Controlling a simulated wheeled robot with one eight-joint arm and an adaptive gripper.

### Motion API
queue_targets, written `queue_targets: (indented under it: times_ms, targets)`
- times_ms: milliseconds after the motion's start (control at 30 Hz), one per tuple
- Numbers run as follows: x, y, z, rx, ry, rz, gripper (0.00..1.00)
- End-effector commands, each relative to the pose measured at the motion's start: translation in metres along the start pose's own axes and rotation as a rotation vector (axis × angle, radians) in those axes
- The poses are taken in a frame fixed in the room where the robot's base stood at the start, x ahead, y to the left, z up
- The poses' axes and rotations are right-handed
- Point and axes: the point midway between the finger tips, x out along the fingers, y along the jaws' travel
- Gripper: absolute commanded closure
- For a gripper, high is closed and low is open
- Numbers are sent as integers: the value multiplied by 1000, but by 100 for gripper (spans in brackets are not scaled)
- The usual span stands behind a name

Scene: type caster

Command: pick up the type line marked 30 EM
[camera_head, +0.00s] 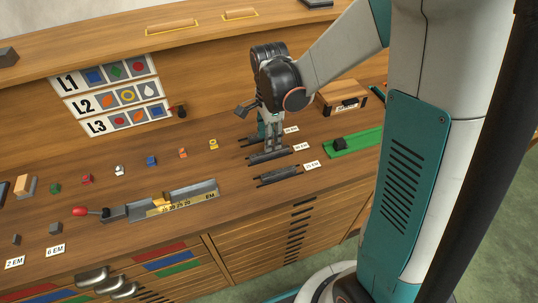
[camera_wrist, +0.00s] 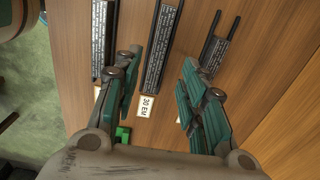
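The type line marked 30 EM (camera_wrist: 163,45) is the middle one of three dark lines with small light type, each lying in a dark holder. Its white card (camera_wrist: 146,105) reads 30 EM in the wrist view. In the head view this line (camera_head: 268,157) lies on the bench just below my gripper (camera_head: 273,148). In the wrist view my gripper (camera_wrist: 159,65) is open, with one teal finger on each side of the line and nothing held. Whether the fingertips touch the bench cannot be told.
A second line (camera_wrist: 103,40) lies left of the left finger, and a third (camera_wrist: 214,52) lies by the right finger. A green tray (camera_head: 355,142) and a wooden box (camera_head: 341,97) stand to the right.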

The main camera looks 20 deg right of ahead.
Motion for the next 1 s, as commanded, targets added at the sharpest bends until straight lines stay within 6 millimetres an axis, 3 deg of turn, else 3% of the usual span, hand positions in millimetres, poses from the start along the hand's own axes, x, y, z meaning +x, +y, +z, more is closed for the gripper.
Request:
queue_targets:
  times_ms: [167,500,733,900,1000]
  targets:
    - [9,1,0,0,0,0,62]
    - [53,3,1,0,0,0,62]
    - [54,3,1,-1,0,0,62]
    - [53,3,1,-1,0,0,98]
    - [53,3,1,-1,0,0,100]
